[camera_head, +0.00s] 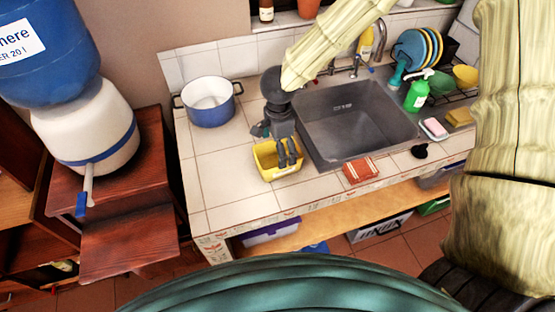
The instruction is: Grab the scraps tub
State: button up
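A small yellow tub (281,175), which looks like the scraps tub, sits on the tiled counter left of the sink, near the front edge. My gripper (287,160) reaches down from above with its dark fingers at the tub's opening. The fingers cover part of the tub's inside and its right side. Two fingers show close together with a narrow gap. I cannot tell whether they touch or grip a wall of the tub. The tub appears upright on the counter.
A grey sink (345,140) lies right of the tub. A red cloth or sponge (359,170) lies at the counter's front edge. A white and blue pot (209,108) stands behind left. A green bottle (417,96) and a dish rack with plates (414,48) are at right. The counter's left front is clear.

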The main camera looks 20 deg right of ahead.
jog(key=shift+s+a+f+p, duration=0.15)
jog(key=shift+f+p, duration=0.65)
jog(key=shift+f, duration=1.85)
jog(key=c, duration=0.9)
